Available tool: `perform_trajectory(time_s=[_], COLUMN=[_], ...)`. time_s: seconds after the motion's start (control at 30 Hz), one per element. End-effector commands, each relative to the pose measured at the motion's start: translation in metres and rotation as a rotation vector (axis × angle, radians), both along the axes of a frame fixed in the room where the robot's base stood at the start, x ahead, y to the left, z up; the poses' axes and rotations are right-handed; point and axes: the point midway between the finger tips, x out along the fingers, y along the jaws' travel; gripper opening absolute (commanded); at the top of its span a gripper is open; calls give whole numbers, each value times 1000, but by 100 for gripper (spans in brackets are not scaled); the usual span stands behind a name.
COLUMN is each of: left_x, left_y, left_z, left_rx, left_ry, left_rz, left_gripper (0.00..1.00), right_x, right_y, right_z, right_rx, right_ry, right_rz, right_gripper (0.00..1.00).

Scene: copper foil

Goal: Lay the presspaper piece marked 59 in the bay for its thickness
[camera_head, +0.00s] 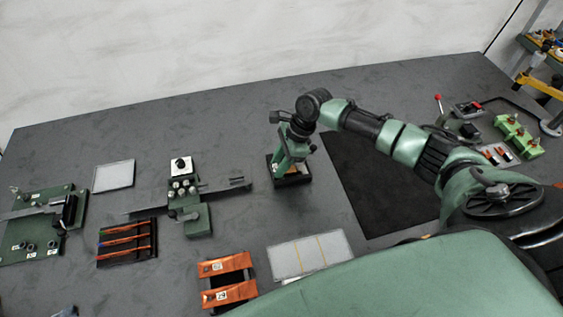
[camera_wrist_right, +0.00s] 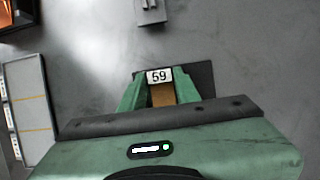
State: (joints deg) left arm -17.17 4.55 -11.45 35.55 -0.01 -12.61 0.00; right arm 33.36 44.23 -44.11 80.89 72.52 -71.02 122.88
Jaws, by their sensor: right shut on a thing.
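The presspaper piece, tan with a white label reading 59 (camera_wrist_right: 159,76), sits between the fingers of my right gripper (camera_wrist_right: 160,95) in the right wrist view. The gripper is shut on it. In the head view my right gripper (camera_head: 288,165) points down over a small dark plate (camera_head: 296,181); the piece itself is hard to make out there. I cannot tell whether the piece touches the plate. A pale tray with yellow dividing lines (camera_head: 310,257) lies nearer me, and it also shows at the left of the wrist view (camera_wrist_right: 30,105). Bay markings are not readable. My left gripper is not in view.
A dark stand with labelled copper pieces (camera_head: 228,266) is left of the tray. A green gauge device (camera_head: 190,190), a rack of copper strips (camera_head: 127,240) and a white panel (camera_head: 114,175) stand further left. A black mat (camera_head: 375,200) lies right. Bare table separates gripper and tray.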

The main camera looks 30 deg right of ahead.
Motion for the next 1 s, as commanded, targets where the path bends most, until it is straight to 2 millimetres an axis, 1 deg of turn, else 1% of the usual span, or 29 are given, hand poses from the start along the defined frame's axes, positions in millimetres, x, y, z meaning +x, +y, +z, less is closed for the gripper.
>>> perform_trajectory(time_s=[1.0], left_x=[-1], left_y=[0], left_z=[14], left_rx=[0], left_ry=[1], left_rz=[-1], left_gripper=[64], right_x=[7], right_y=[25], right_z=[1], right_rx=[1], right_ry=[0], right_rz=[0], right_gripper=[0])
